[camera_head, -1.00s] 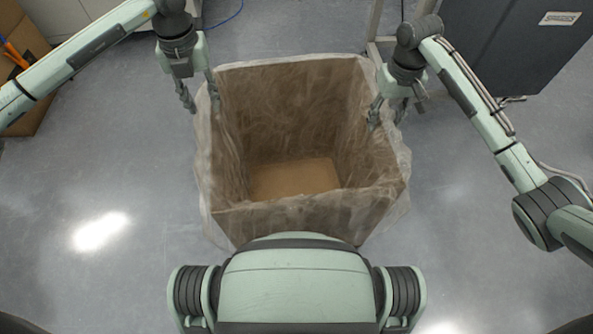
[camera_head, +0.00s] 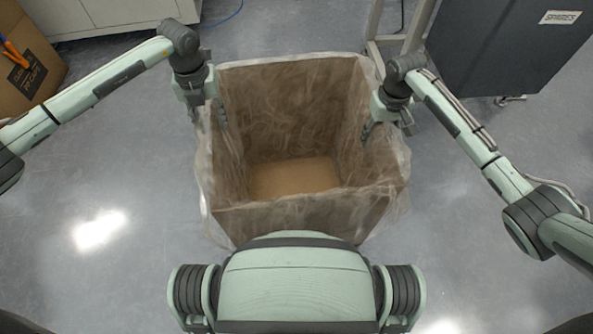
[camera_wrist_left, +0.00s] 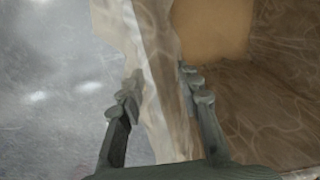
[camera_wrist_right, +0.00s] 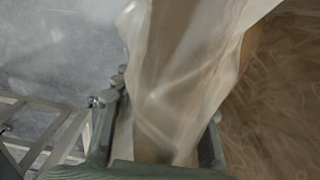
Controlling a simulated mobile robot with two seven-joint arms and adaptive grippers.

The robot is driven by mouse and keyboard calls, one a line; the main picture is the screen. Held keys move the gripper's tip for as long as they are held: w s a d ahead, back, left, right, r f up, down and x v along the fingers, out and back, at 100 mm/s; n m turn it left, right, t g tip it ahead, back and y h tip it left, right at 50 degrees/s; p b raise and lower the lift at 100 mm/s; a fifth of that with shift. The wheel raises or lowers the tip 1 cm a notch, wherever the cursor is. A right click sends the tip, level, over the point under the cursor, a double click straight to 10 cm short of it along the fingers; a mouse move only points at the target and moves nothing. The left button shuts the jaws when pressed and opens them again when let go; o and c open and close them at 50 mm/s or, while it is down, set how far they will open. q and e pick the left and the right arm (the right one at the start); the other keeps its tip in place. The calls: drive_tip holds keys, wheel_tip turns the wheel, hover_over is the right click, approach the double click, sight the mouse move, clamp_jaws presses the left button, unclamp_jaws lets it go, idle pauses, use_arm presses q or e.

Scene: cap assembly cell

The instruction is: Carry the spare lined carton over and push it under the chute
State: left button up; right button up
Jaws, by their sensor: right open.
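The lined carton (camera_head: 300,222), brown with a clear wrinkled liner folded over its rim, stands upright and empty on the floor before me. My left gripper (camera_head: 209,117) is open at its left wall. In the left wrist view its fingers (camera_wrist_left: 158,85) are on either side of the wall and liner (camera_wrist_left: 160,60). My right gripper (camera_head: 386,129) is open at the right wall. In the right wrist view its fingers (camera_wrist_right: 168,98) are spread on either side of the wall and liner (camera_wrist_right: 185,60). The chute is not recognisable in these views.
A dark cabinet labelled SPARES (camera_head: 500,50) and a pale metal frame (camera_head: 380,45) stand behind, to the right. A cardboard box (camera_head: 25,85) and a white cabinet (camera_head: 85,15) are at upper left. The grey floor is clear on both sides.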

use_arm(q)
drive_tip(key=c, duration=0.7)
use_arm(e)
drive_tip(key=c, duration=0.7)
use_arm(q)
clamp_jaws()
use_arm(e)
clamp_jaws()
drive_tip(key=shift+a, duration=0.1)
use_arm(q)
drive_tip(key=shift+r, duration=0.1)
use_arm(e)
drive_tip(key=shift+r, duration=0.1)
